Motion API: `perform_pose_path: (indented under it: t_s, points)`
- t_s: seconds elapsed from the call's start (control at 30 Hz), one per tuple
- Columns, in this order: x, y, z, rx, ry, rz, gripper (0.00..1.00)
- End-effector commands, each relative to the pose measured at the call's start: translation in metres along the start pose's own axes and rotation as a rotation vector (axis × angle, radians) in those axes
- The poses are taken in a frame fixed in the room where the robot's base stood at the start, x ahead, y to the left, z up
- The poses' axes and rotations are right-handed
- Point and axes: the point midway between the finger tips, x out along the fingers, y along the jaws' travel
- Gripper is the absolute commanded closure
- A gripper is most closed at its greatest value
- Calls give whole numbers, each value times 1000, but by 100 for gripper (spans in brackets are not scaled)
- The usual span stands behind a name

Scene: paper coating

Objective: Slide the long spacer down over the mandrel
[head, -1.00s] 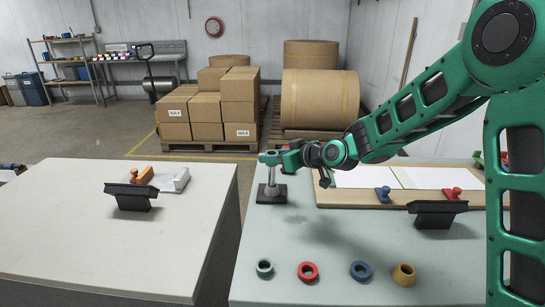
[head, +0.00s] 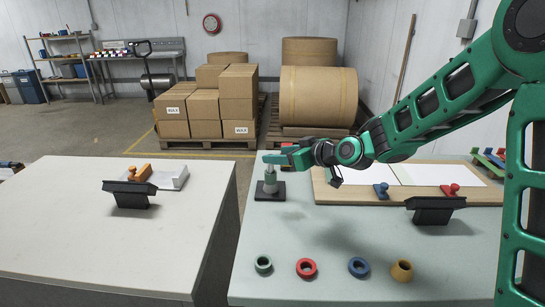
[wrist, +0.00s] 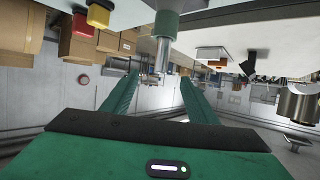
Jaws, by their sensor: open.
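The mandrel is an upright grey post on a black square base (head: 263,196) at the left back of the right-hand table. A green sleeve, which looks like the long spacer (head: 270,178), sits around the post above a grey lower part. In the wrist view the scene is upside down; the green spacer (wrist: 166,25) shows at the top and the bare grey post (wrist: 162,55) projects from it. My gripper (head: 273,158) is at the height of the post's top. Its fingers (wrist: 157,98) are apart, with nothing held between them.
Green (head: 264,265), red (head: 307,268), blue (head: 359,267) and tan (head: 402,270) rings lie along the front of the table. A wooden board (head: 350,199) with white sheets lies to the right. A black stand (head: 433,213) is at its front edge.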

Motion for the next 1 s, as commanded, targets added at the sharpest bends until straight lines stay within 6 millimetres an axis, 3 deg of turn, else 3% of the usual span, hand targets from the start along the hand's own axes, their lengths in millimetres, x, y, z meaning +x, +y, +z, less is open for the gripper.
perform_pose_path:
  t_s: [0.1,0.3,0.5,0.87,1.0]
  points:
    - [-24,2,0,1,1,4,47]
    - [-52,1,0,0,1,2,47]
    - [-63,1,1,0,0,1,47]
    - [-66,2,2,1,-7,4,47]
    - [-89,17,21,21,-96,44,47]
